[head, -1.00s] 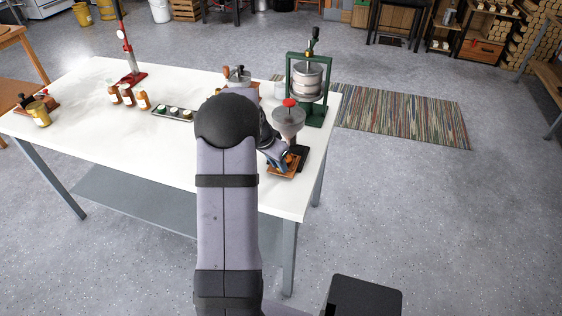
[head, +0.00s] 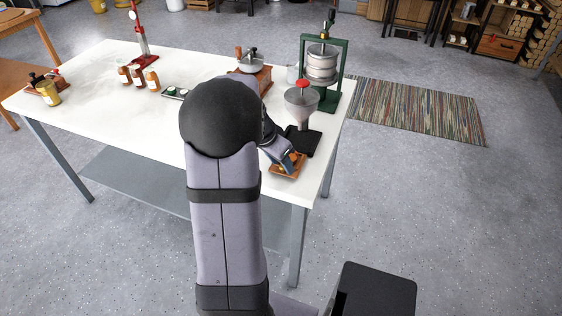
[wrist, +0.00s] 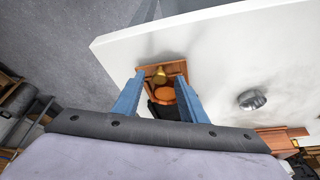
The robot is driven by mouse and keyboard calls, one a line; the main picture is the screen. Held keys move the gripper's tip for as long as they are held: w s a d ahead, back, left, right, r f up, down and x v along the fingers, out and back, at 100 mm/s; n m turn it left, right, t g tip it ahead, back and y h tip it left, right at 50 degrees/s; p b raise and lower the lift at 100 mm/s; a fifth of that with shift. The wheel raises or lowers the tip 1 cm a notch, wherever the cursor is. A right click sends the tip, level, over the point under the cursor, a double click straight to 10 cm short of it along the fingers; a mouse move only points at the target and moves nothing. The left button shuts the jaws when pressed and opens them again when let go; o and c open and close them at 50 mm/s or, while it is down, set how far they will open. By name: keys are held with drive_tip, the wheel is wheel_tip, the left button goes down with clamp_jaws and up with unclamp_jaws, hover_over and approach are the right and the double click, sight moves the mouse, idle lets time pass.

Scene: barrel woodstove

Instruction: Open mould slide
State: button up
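A hopper device (head: 302,101) with a grey funnel, red knob and black base stands near the table's right edge. An orange-brown wooden tray (head: 289,171) lies in front of it. In the wrist view this tray (wrist: 177,69) holds a brass-coloured piece (wrist: 160,75), with an orange round part (wrist: 164,95) and a black part below it. I cannot tell which piece is the mould slide. My gripper (wrist: 158,82) is open, its blue fingers on either side of these parts; contact is unclear. In the head view my gripper (head: 290,162) is low over the tray, partly hiding it.
The white table (head: 150,115) has a green-framed press (head: 320,70), a wooden grinder (head: 251,66), several brown jars (head: 137,75) and a red stand (head: 140,40). A striped rug (head: 420,110) lies on the floor.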

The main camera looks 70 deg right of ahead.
drive_tip(key=v, duration=0.7)
drive_tip(key=shift+r+b, duration=0.15)
drive_tip(key=shift+b, duration=0.15)
idle(0.3)
drive_tip(key=w+a+f+n+t+y+p, duration=0.1)
drive_tip(key=a+f+n+y, duration=0.1)
drive_tip(key=a+f+n, duration=0.35)
drive_tip(key=w+a+f+n+y, duration=0.1)
drive_tip(key=a+f+n, duration=0.1)
drive_tip(key=a+n, duration=0.55)
drive_tip(key=w+a+r+n+p, duration=0.2)
drive_tip(key=a+n, duration=0.1)
drive_tip(key=a, duration=0.7)
drive_tip(key=w+a+r+n+p, duration=0.3)
drive_tip(key=a, duration=0.7)
drive_tip(key=w+a+r+n+y+p, duration=0.1)
drive_tip(key=w+a+r+n+p, duration=0.1)
drive_tip(key=a, duration=0.8)
drive_tip(key=shift+w+r+n+t+p, duration=0.3)
drive_tip(key=shift+w+n+t+p, duration=0.15)
drive_tip(key=shift+n+p, duration=0.2)
